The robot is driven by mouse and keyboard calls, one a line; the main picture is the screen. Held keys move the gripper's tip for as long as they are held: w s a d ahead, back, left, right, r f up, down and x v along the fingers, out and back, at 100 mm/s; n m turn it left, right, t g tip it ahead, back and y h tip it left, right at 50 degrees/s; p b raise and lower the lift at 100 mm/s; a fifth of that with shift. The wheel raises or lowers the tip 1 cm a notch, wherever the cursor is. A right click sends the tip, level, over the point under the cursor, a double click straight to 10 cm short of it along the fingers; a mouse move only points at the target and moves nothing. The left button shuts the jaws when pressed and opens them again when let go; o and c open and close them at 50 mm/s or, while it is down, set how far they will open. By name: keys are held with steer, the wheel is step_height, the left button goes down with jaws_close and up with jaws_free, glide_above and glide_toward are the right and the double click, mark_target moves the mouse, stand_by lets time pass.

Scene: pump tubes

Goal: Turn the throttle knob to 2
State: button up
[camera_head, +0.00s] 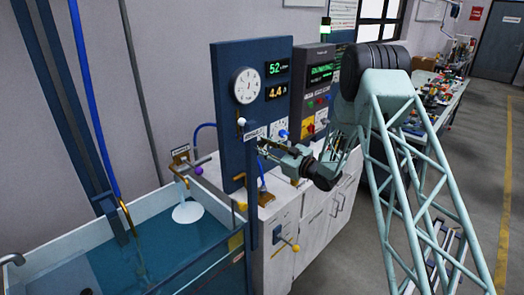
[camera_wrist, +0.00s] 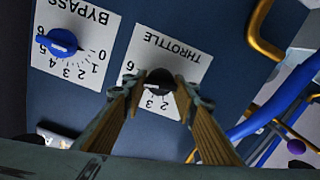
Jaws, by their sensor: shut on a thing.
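The black throttle knob (camera_wrist: 160,82) sits on a white dial plate (camera_wrist: 190,62) marked THROTTLE, seen upside down in the wrist view. My gripper (camera_wrist: 159,97) has a finger on each side of the knob and is shut on it. The digits 2, 3 and 6 show around the knob; the fingers cover other parts of the scale. I cannot clearly read where the pointer stands. In the head view my gripper (camera_head: 263,143) is at the blue panel (camera_head: 229,115), and the knob is hidden there.
A blue bypass knob (camera_wrist: 60,42) on its own plate is beside the throttle plate. Brass pipe (camera_wrist: 262,35) and blue tubing (camera_wrist: 275,108) run close by. In the head view, a round gauge (camera_head: 246,86) and green and amber readouts are above. A water tank (camera_head: 130,255) stands at left.

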steer(key=shift+s+f+n+b, duration=0.1)
steer(key=shift+f+n+b, duration=0.05)
steer(key=shift+n+b, duration=1.4)
steer(key=shift+f+n+b, duration=0.1)
steer(key=shift+n+b, duration=0.85)
steer(key=shift+b, duration=1.05)
steer(key=n+b, duration=0.4)
steer(key=shift+a, duration=0.1)
steer(key=n, duration=1.1)
steer(key=shift+n, duration=0.4)
steer(key=o, duration=0.9)
steer(key=shift+s, duration=0.1)
